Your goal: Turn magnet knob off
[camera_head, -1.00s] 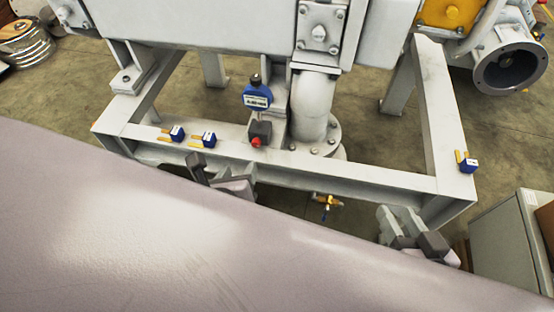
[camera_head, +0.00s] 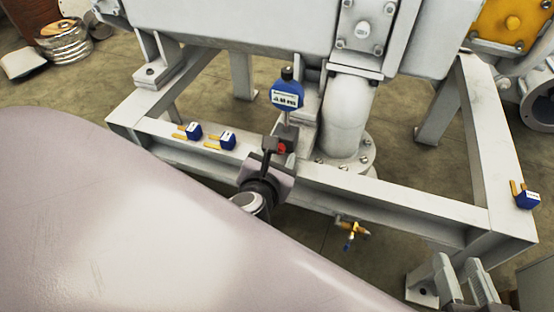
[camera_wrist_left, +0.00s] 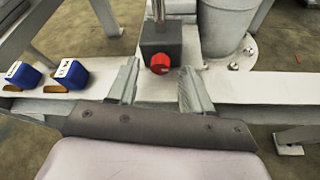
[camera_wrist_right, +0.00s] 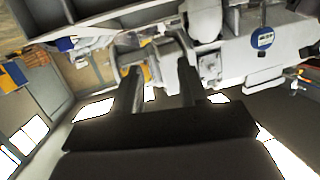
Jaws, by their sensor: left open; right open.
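The red magnet knob (camera_head: 282,148) is on the front of a dark grey magnet base on the frame's beam, partly hidden by my left gripper in the head view. It shows clearly in the left wrist view (camera_wrist_left: 160,63), with the dark base (camera_wrist_left: 153,42) behind it. A blue gauge (camera_head: 286,93) stands above the base. My left gripper (camera_head: 276,152) is open just in front of the knob. In the left wrist view, the knob lies between and slightly beyond its fingertips, with no visible contact. My right gripper (camera_head: 460,266) is open and empty at the lower right.
Two blue-and-yellow blocks (camera_head: 227,140) sit on the beam left of the base, and another (camera_head: 527,199) sits on the right beam. A flanged grey pipe (camera_head: 345,120) stands close to the right of the base. A brass valve (camera_head: 352,228) is below the beam.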

